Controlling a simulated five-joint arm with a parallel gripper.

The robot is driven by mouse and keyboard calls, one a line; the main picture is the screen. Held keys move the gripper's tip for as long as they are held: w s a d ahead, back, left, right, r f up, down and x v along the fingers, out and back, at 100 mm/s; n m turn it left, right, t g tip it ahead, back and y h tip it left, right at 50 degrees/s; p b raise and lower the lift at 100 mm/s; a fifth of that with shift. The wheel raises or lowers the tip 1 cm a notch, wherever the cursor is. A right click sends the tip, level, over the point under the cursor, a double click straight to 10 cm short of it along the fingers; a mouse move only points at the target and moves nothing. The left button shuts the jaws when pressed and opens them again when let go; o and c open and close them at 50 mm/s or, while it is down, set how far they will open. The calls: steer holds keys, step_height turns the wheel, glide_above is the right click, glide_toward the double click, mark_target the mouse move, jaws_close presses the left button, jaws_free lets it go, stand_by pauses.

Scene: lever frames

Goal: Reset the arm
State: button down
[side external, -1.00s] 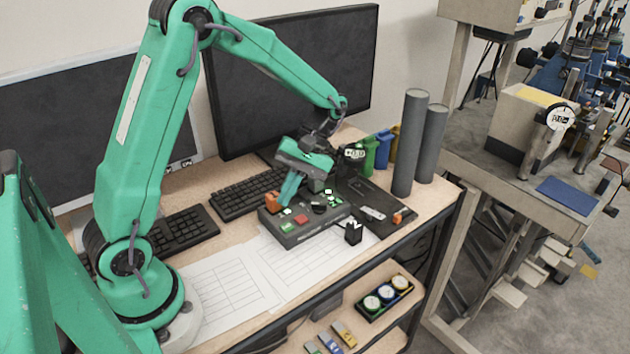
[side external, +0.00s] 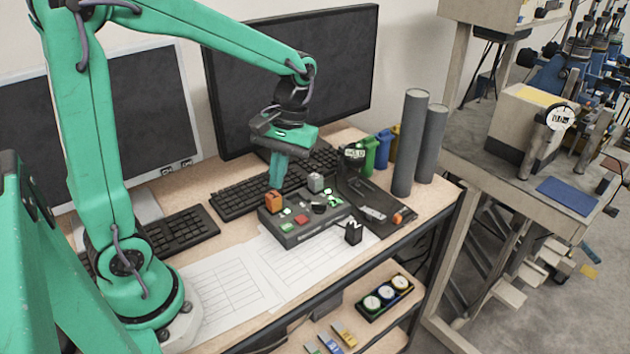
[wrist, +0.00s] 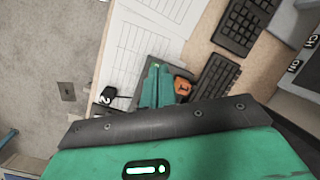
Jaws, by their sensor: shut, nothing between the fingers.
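My gripper (side external: 277,172) is shut and empty, pointing down above the back left part of the control box. In the wrist view my gripper (wrist: 157,84) shows its two green fingers together over the box. The dark control box (side external: 302,233) lies on the desk with a red button, green buttons and a dark knob on top. An orange block (side external: 273,202) stands at its left end, and a grey block (side external: 315,182) at its back. The orange block also shows beside the fingers in the wrist view (wrist: 182,89). I cannot tell whether the fingertips touch anything.
Keyboards (side external: 240,196) lie behind and left of the box, with monitors (side external: 300,80) behind them. Two grey cylinders (side external: 408,145) stand at the right. Printed sheets (side external: 225,285) lie in front. A black device with an orange knob (side external: 398,217) sits right of the box.

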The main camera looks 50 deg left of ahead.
steer(key=s+d+r+m+t, duration=0.2)
steer(key=s+r+m+t, duration=0.5)
steer(key=t, duration=0.1)
steer(key=shift+s+t, duration=0.35)
steer(key=shift+t, duration=0.05)
stand_by(1.2)
